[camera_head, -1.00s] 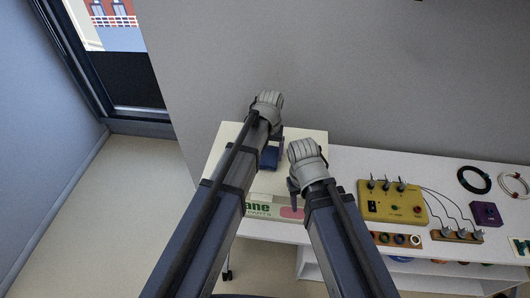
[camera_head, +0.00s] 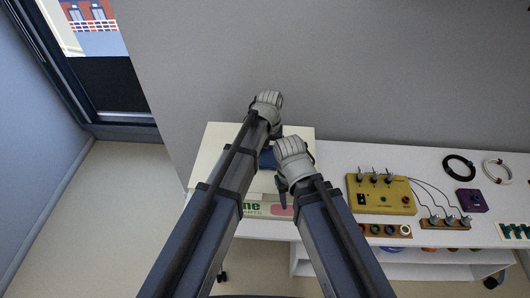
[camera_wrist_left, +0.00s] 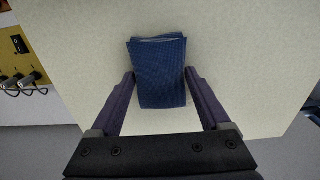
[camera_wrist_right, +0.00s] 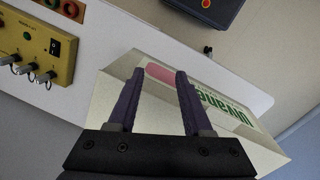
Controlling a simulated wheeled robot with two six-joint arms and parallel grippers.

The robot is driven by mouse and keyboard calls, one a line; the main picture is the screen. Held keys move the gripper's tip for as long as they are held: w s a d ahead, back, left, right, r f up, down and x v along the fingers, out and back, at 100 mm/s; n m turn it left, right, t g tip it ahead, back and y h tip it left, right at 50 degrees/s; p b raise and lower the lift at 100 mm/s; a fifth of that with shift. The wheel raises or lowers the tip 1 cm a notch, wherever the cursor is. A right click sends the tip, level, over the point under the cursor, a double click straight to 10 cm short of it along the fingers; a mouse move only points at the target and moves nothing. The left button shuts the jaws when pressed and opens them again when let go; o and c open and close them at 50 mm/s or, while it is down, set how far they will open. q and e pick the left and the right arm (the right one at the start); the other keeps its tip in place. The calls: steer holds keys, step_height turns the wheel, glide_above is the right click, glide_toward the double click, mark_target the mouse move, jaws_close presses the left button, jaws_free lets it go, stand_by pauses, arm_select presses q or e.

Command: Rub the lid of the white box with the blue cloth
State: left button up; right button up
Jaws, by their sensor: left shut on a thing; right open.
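The white box (camera_head: 222,145) stands at the left end of the white table, its pale lid facing up. Green lettering and a pink patch mark its front side, which also shows in the right wrist view (camera_wrist_right: 215,92). The folded blue cloth (camera_wrist_left: 158,75) lies flat against the lid, between the fingers of my left gripper (camera_wrist_left: 160,78), which is shut on it. In the head view the cloth (camera_head: 266,160) is partly hidden by my arms. My right gripper (camera_wrist_right: 160,75) is open and empty, near the box's front edge.
A yellow panel with switches (camera_head: 381,199) stands right of the box, wired to a small strip of posts (camera_head: 446,222). A purple block (camera_head: 471,201) and cable coils (camera_head: 459,168) lie farther right. A grey wall rises behind the table.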

arm_select(q)
steer(key=shift+d, duration=1.6)
steer(key=shift+d+r, duration=0.1)
steer(key=shift+d, duration=1.7)
steer(key=shift+w+d, duration=0.15)
steer(key=shift+w, duration=1.15)
steer(key=shift+s+a, duration=0.1)
steer(key=shift+a, duration=1.95)
